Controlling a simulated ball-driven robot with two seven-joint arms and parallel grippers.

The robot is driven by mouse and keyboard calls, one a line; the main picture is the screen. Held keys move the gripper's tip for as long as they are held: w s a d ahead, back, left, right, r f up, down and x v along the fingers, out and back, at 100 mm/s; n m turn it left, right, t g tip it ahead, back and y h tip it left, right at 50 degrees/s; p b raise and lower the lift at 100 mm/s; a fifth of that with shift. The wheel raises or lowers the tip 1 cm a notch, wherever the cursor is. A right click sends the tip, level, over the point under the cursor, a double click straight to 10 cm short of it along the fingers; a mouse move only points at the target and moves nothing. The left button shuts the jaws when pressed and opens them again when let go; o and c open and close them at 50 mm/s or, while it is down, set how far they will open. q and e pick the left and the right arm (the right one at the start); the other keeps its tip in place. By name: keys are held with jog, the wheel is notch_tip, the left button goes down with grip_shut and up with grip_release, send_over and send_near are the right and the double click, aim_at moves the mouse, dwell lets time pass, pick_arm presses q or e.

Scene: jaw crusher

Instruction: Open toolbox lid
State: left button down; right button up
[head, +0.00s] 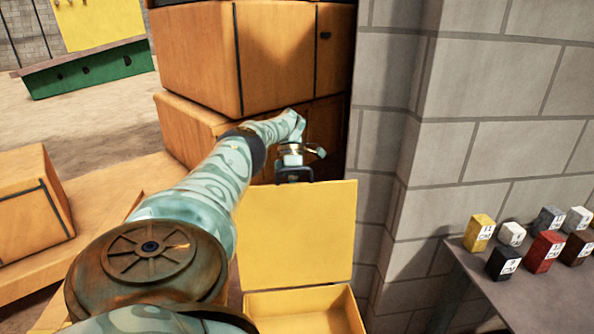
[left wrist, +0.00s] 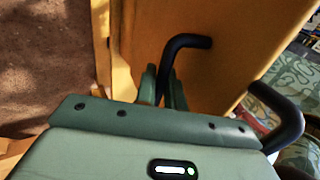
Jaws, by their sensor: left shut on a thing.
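The yellow toolbox lid (head: 298,235) stands raised, roughly upright, above the open yellow toolbox (head: 308,312) in the head view. My left gripper (head: 295,163) is at the lid's top edge. In the left wrist view, the green fingers of my left gripper (left wrist: 163,88) are shut on a black handle (left wrist: 187,43) that joins the yellow lid (left wrist: 225,75). The black handle (head: 294,175) also shows at the lid's top in the head view. The part of the handle between the fingers is partly hidden. My right gripper is not in view.
Orange-brown cabinets (head: 195,60) stand close behind the lid. A grey block wall (head: 480,110) is just right. A grey table (head: 540,285) at the right holds several small labelled boxes. An orange box (head: 30,205) sits at the left.

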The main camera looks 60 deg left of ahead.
aim_at(292, 168)
pick_arm(q)
jog(key=shift+w+r, duration=0.1)
jog(key=shift+r, duration=0.05)
jog(key=c, duration=1.5)
grip_release()
jog(key=shift+d, duration=0.15)
jog(key=shift+r, duration=0.15)
jog(key=shift+r, duration=0.35)
notch_tip(292, 168, up, 3)
jog(key=shift+d+r+p, duration=0.1)
jog(key=shift+p, duration=1.15)
jog(key=d+r+p, duration=0.1)
jog(key=s+d+r+p, duration=0.1)
jog(key=r, duration=0.1)
jog(key=s+d+r+p, duration=0.1)
jog(key=p, duration=0.1)
jog(key=shift+s+d+r, duration=0.15)
jog(key=shift+r, duration=0.1)
jog(key=s+d+r, duration=0.1)
jog(key=d, duration=0.2)
jog(key=s+d+r, duration=0.3)
jog(key=d, duration=0.2)
jog(key=shift+s+d+r, duration=0.2)
jog(key=shift+s+d, duration=0.05)
jog(key=shift+d, duration=0.1)
jog(key=shift+f, duration=0.1)
